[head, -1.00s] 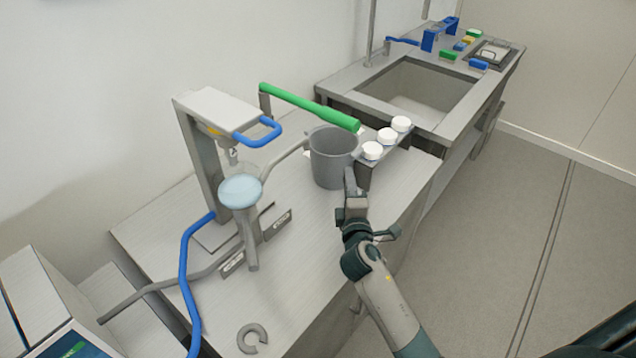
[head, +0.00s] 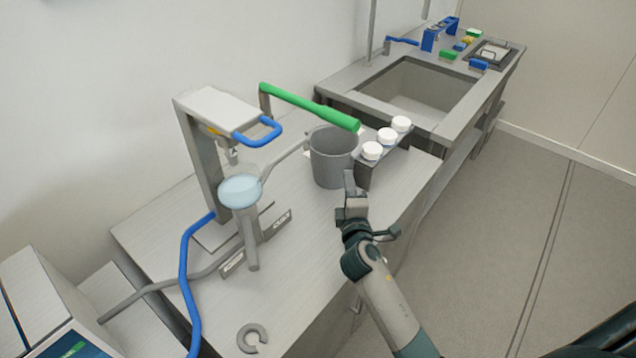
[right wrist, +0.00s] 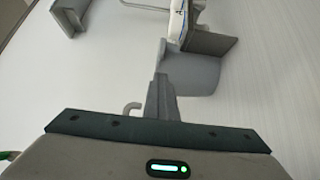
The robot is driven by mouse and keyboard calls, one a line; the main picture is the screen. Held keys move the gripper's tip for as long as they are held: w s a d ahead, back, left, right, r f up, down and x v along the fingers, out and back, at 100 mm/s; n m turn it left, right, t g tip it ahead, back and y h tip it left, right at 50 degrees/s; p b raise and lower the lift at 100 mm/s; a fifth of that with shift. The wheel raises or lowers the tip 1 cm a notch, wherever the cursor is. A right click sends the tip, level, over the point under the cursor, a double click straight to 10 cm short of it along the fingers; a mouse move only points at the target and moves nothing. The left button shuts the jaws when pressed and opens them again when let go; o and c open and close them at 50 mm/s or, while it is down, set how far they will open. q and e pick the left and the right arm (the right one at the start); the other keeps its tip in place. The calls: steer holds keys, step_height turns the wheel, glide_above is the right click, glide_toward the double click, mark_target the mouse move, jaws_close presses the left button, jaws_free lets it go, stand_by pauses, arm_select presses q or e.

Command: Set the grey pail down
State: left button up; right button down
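The grey pail (head: 330,160) is upright at the back right of the worktop, close to the rack of white-capped containers. It looks to rest on the worktop. My right gripper (head: 349,181) is at the near right side of the pail, its fingertips overlapping the lower wall in the head view. I cannot tell whether they touch it. In the right wrist view the fingers (right wrist: 161,92) look close together, with a grey surface just past them; what that is, and any grip, is unclear. My left gripper is not in view.
The rack (head: 365,178) with white-capped containers (head: 387,136) stands right of the pail. A green-handled lever (head: 305,103) reaches above it. A machine with a blue handle (head: 262,134) and a pale blue-topped funnel (head: 240,190) stand left.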

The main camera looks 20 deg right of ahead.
stand_by(0.5)
steer(key=c, duration=1.7)
jaws_free()
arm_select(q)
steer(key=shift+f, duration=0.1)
arm_select(e)
steer(key=shift+s, duration=0.15)
